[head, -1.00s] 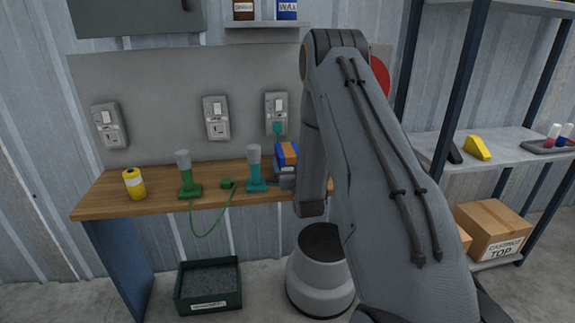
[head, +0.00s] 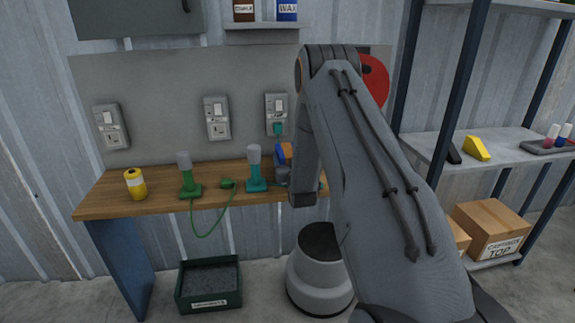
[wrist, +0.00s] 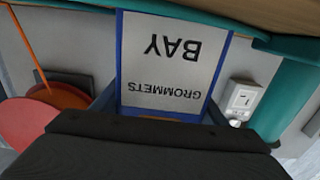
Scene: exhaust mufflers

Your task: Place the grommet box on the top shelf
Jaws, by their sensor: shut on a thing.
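The grommet box (wrist: 165,72) is in the wrist view, blue-edged with a pale label reading "GROMMETS BAY" upside down. My gripper (wrist: 160,113) is shut on it. In the head view a narrow blue and orange part of the box (head: 284,152) shows left of my forearm, over the right part of the workbench; the rest is hidden by my arm. I cannot tell from here whether it touches the bench.
The workbench (head: 115,200) holds a yellow can (head: 135,184), a green lamp-like tool (head: 189,178) and a teal one (head: 256,172). The middle shelf (head: 430,148) holds a yellow wedge (head: 477,149). Cartons (head: 495,225) stand below. A dark rack post (head: 458,95) stands right of my arm.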

